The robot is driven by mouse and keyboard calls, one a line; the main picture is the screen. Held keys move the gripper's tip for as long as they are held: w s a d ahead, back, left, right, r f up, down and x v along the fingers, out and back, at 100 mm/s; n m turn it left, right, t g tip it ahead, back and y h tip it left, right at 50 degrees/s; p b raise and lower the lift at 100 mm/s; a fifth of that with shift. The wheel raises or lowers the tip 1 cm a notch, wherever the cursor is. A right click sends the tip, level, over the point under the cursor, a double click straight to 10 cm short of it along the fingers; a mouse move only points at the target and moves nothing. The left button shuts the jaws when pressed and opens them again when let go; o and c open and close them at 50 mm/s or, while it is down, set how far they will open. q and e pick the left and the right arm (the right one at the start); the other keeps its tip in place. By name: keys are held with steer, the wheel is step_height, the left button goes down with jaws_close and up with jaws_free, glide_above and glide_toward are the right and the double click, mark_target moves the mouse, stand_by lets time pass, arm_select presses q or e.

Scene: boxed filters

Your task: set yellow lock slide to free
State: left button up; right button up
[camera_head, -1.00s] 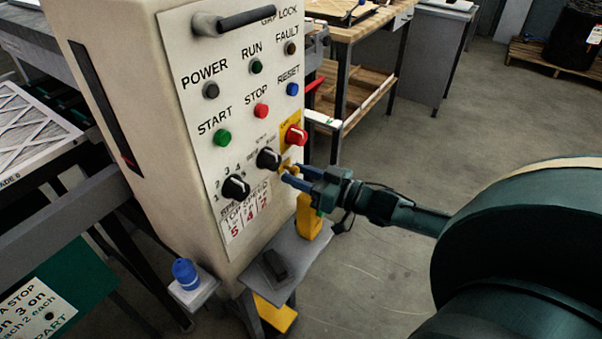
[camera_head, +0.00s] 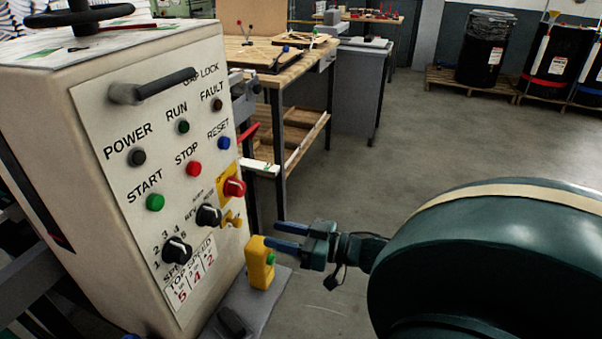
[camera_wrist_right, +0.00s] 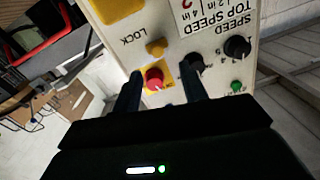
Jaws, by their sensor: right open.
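The yellow lock slide (camera_head: 232,219) is a small knob-like piece on the panel, just below the red knob (camera_head: 234,188) on its yellow plate. In the right wrist view the slide (camera_wrist_right: 155,48) shows upside down, beside the word LOCK. I cannot tell which of its positions it is in. My right gripper (camera_head: 272,234) is open and empty, to the right of the slide and apart from it. In the right wrist view, the red knob (camera_wrist_right: 154,79) appears between its fingers. My left gripper is not in view.
The control cabinet's panel (camera_head: 110,110) carries black dials (camera_head: 177,250), coloured buttons and a black handle (camera_head: 165,86). A yellow box with a green button (camera_head: 260,264) stands on a grey shelf (camera_head: 268,300) below my right gripper. A wooden bench (camera_head: 262,75) stands behind.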

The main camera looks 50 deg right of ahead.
steer(key=v, duration=0.4)
steer(key=shift+s, duration=0.1)
stand_by(0.5)
steer(key=s+a+f+m+g+h, duration=0.2)
steer(key=s+a+f+g+h, duration=0.55)
steer(key=a+f, duration=0.35)
steer(key=s+a+r+g, duration=0.4)
steer(key=s+a+g, duration=0.1)
steer(key=s, duration=0.1)
steer(key=w+a+f+n+t+y, duration=0.1)
steer(key=w+a+f+t+y, duration=0.1)
steer(key=w+a+f+t, duration=0.4)
steer(key=shift+f+t, duration=0.55)
steer(key=shift+f, duration=0.2)
steer(key=shift+w+y, duration=0.15)
steer(key=shift+y, duration=0.1)
steer(key=shift+c, duration=0.7)
stand_by(2.4)
